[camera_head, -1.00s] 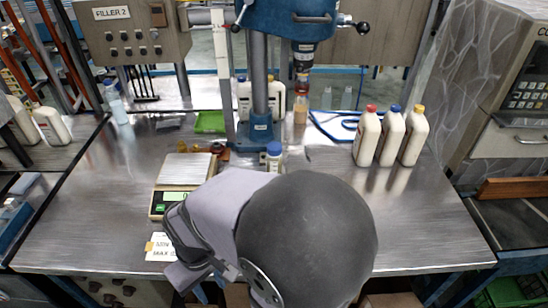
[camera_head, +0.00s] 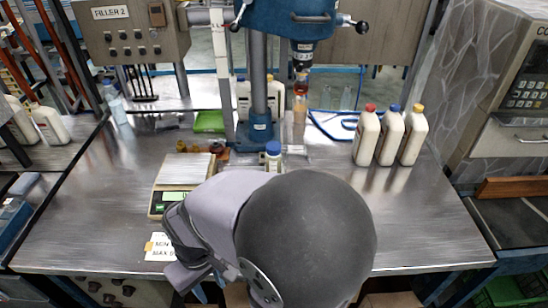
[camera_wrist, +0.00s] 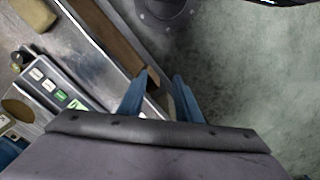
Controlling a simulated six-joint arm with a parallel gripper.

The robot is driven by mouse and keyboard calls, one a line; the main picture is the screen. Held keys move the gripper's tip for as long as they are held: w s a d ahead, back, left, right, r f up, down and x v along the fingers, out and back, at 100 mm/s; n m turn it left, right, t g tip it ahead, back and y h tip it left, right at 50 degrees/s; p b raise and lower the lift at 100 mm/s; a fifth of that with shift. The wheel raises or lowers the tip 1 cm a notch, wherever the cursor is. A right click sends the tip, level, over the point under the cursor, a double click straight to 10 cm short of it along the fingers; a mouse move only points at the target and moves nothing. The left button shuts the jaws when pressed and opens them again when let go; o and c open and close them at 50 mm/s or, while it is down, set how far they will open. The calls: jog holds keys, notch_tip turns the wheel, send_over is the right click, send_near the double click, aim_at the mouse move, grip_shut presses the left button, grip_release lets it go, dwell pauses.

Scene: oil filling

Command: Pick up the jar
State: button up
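A small jar with a blue lid (camera_head: 273,150) stands upright on the steel table, its lower part partly hidden behind my arm. A clear container with amber contents (camera_head: 300,108) stands under the filler head. I cannot tell which of these the task calls the jar. My arm covers the front middle of the table. My gripper is mostly hidden behind it in the head view. In the wrist view my gripper (camera_wrist: 160,84) shows two blue fingers apart with nothing held between them. It points down past a table edge and the floor, with no jar in sight there.
A scale (camera_head: 184,171) and a label card (camera_head: 160,247) lie left of my arm. White bottles with red (camera_head: 367,135), blue (camera_head: 390,135) and yellow (camera_head: 413,136) caps stand at right. The filler column (camera_head: 260,90) rises at the back. The table's right front (camera_head: 430,230) is clear.

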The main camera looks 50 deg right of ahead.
jog(key=shift+o, duration=0.4)
jog(key=o, duration=0.6)
jog(key=shift+o, duration=0.2)
